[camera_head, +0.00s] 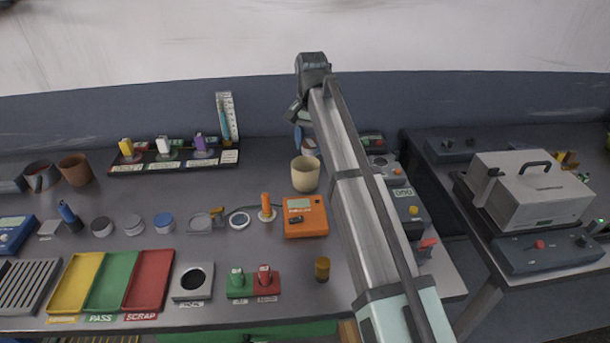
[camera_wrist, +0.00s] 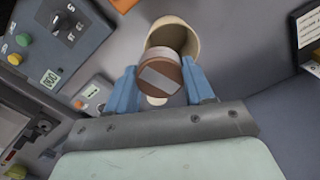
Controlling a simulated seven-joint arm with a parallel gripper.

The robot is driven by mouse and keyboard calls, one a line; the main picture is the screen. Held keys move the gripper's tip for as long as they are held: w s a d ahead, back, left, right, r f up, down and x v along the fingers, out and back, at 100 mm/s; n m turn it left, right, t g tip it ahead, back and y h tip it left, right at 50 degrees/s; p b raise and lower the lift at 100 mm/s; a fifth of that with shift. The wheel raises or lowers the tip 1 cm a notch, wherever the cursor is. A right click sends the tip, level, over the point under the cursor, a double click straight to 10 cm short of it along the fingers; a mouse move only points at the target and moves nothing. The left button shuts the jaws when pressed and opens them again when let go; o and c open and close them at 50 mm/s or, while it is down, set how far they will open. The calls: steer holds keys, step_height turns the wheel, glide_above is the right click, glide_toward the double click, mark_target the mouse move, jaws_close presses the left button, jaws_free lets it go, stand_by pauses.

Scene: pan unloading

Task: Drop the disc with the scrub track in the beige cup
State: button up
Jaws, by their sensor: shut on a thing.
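My gripper (camera_wrist: 162,88) has its blue fingers shut on a brown disc (camera_wrist: 158,82) with a pale grey band across its face. The beige cup (camera_wrist: 187,38) is just beyond the disc in the wrist view, its mouth partly hidden by it. In the head view the beige cup (camera_head: 305,176) stands upright on the bench. There my gripper (camera_head: 303,142) is above and behind the cup, partly hidden by my arm. The disc appears above the cup's rim; its exact height over the mouth cannot be told.
An orange meter (camera_head: 304,218) and an orange-handled tool (camera_head: 266,208) stand in front of the cup. A rack (camera_head: 173,158) is to its left, and a control box (camera_head: 405,205) to its right. Several round pieces lie left, behind the yellow, green and red trays (camera_head: 150,280).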

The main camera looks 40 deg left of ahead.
steer(key=shift+f, duration=0.2)
steer(key=o, duration=1.2)
step_height(320, 180, up, 14)
steer(key=shift+f, duration=0.15)
steer(key=shift+w, duration=0.1)
stand_by(0.3)
